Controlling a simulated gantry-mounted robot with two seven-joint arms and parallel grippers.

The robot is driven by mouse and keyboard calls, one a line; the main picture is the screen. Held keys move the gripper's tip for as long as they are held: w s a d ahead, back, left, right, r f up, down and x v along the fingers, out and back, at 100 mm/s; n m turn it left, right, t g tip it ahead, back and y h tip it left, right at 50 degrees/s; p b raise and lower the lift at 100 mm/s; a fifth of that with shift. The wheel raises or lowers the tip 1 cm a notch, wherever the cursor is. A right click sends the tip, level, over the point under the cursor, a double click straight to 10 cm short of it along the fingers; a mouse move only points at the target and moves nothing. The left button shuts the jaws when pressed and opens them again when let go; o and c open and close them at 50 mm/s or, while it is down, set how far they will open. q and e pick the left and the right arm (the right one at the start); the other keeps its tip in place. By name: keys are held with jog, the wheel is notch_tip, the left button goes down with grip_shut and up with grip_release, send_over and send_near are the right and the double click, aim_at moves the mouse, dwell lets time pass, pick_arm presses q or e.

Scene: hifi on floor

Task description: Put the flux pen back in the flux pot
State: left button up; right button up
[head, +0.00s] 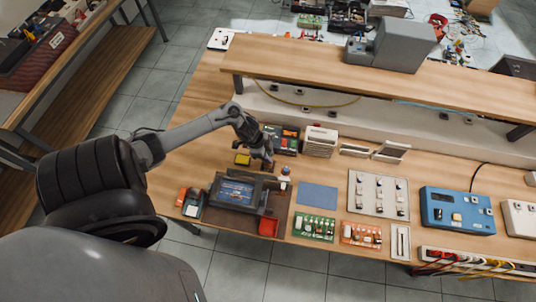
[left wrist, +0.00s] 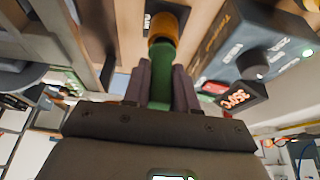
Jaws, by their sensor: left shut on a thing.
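My left gripper (head: 266,164) is over the workbench, just behind the dark-screened station. In the left wrist view, its dark fingers (left wrist: 160,85) are shut on a green, pen-like body, which I take as the flux pen (left wrist: 161,75). An amber round piece (left wrist: 165,27) shows at the pen's far end. I cannot tell whether it is part of the pen or a separate pot. A black label with white letters (left wrist: 150,22) lies beside it. In the head view, a small white-and-blue item (head: 285,172) stands close to the right of the gripper; the flux pot is not clearly identifiable there.
The dark-screened station (head: 236,191) stands in front of the gripper. A yellow block (head: 242,159) is to its left. A raised shelf (head: 300,81) runs behind.

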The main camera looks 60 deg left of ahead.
pick_arm(q)
jog(key=shift+f, duration=0.3)
jog(key=o, duration=1.6)
jog(key=shift+r, duration=0.1)
notch_tip(320, 180, up, 2)
jog(key=p, duration=0.3)
jog(key=shift+r, duration=0.25)
notch_tip(320, 180, up, 4)
jog(key=p, duration=0.4)
jog(key=shift+r+p, duration=0.2)
jog(key=shift+p, duration=0.2)
